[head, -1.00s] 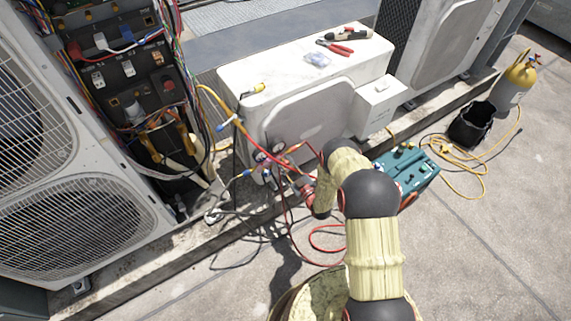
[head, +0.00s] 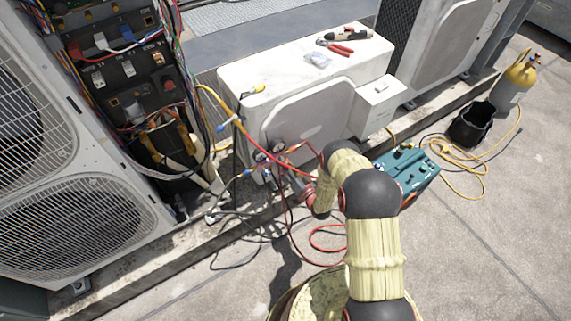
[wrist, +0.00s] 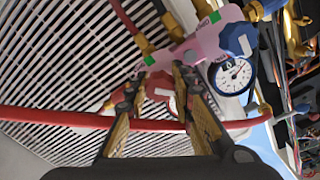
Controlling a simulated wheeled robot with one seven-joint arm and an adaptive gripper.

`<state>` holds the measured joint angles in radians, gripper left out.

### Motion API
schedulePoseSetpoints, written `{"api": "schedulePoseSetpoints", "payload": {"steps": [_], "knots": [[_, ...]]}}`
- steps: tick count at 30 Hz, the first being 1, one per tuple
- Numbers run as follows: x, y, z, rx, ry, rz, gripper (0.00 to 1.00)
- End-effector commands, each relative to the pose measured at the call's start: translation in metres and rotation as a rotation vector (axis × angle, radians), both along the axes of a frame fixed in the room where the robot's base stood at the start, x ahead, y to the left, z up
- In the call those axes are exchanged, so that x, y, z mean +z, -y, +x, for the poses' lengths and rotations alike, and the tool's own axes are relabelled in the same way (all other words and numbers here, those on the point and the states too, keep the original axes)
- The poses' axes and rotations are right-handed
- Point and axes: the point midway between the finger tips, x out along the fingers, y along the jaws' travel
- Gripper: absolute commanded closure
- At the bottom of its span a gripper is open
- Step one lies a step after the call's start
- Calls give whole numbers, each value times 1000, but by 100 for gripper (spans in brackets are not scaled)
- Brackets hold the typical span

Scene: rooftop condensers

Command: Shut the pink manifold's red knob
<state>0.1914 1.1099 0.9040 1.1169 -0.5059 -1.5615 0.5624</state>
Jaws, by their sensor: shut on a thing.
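The pink manifold (wrist: 203,44) lies across the top of the wrist view, in front of a white slatted grille. Its red knob (wrist: 160,88) is between the fingertips of my gripper (wrist: 163,80), which is shut on it. The fingers partly hide the knob, so its turn position cannot be told. A blue knob (wrist: 238,38) and a white-faced gauge (wrist: 232,75) are on the manifold's right side. In the head view, my gripper (head: 286,170) is at the gauges (head: 262,156), in front of the white condenser; the knob cannot be made out there.
A red hose (wrist: 55,118) crosses the wrist view close to the fingers. In the head view, the white condenser (head: 245,75) carries red-handled pliers (head: 340,48). A teal machine (head: 408,168) stands right of my arm. Hoses lie on the ground; the right foreground is clear.

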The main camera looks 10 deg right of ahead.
Motion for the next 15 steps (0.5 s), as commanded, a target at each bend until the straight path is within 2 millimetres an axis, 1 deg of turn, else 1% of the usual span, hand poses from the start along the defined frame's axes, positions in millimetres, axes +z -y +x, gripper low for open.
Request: {"api": "schedulePoseSetpoints", "payload": {"steps": [15], "knots": [[-1,0,-1,-2,-148,448,100]]}}
